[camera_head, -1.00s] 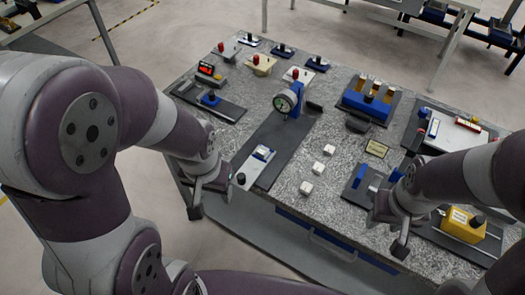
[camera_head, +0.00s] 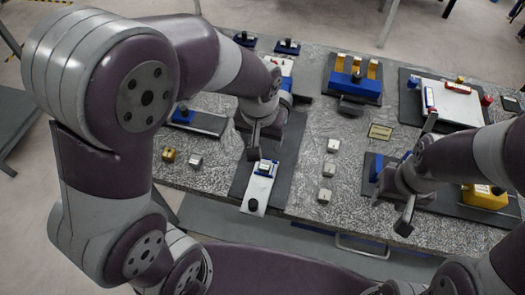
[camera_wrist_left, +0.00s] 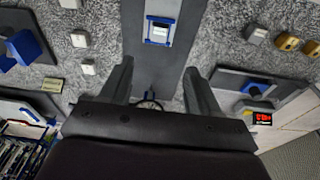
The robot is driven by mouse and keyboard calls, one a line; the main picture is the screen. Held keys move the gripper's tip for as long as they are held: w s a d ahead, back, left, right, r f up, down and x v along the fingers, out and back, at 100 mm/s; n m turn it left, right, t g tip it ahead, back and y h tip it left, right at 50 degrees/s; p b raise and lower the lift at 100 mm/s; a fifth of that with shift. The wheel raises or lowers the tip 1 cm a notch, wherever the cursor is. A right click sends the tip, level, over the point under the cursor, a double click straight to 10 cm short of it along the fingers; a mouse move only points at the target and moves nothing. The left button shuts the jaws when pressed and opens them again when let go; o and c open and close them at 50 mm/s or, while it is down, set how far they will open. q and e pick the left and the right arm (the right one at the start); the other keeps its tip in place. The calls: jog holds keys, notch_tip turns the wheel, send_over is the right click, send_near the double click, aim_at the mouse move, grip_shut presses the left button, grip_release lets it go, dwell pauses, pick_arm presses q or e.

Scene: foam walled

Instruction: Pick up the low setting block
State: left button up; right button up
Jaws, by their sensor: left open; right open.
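Three small white blocks (camera_head: 328,170) stand in a row on the granite top in the head view. They show at the left of the left wrist view (camera_wrist_left: 80,39). I cannot read a marking that tells which is the low setting block. A blue-framed white block (camera_head: 265,168) sits on the dark strip and shows at the top of the wrist view (camera_wrist_left: 160,31). My left gripper (camera_head: 262,135) is open and empty over the dark strip, right of the white blocks in the wrist view. My right gripper (camera_head: 416,172) is open, over the right side of the table.
A gold block (camera_head: 168,155) and a grey block (camera_head: 195,160) stand at the left. A blue stand with gold posts (camera_head: 355,80) is at the back, a white-topped tray (camera_head: 458,103) at the back right. A yellow box (camera_head: 484,197) is at the right. A label plate (camera_head: 380,131) lies near the white blocks.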

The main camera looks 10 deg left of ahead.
pick_arm(q)
send_near(265, 165)
jog(key=d+f, duration=0.1)
jog(key=f, duration=0.5)
jog(key=w+a+f, duration=0.1)
jog(key=f, duration=0.1)
jog(key=shift+w, duration=0.1)
jog(key=shift+w+d+f, duration=0.15)
jog(key=shift+f, duration=0.15)
grip_shut()
